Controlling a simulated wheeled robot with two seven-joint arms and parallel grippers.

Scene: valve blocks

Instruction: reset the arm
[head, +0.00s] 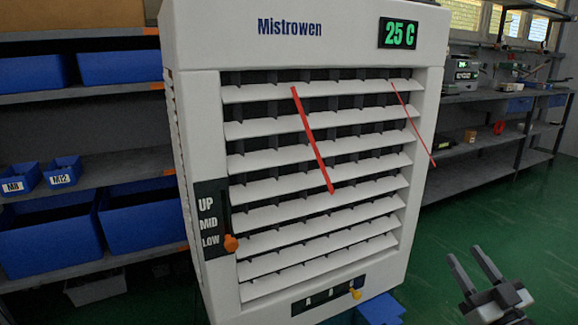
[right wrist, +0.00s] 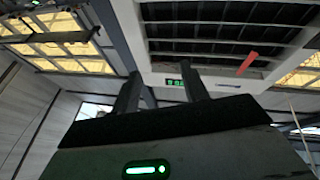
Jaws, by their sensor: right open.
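My right gripper (head: 464,266) is at the lower right of the head view, to the right of the white Mistrowen unit (head: 330,33) and apart from it. Its two fingers are spread with nothing between them. In the right wrist view the open fingers (right wrist: 160,95) point toward the unit's slatted front (right wrist: 225,30). My left gripper is not in view.
The unit has an orange lever (head: 231,243) at LOW, a yellow knob (head: 355,293) at its bottom, red ribbons (head: 313,140) and a 25 C display (head: 399,34). Shelves with blue bins (head: 50,238) stand left. A bench (head: 500,95) stands right. Green floor is clear at right.

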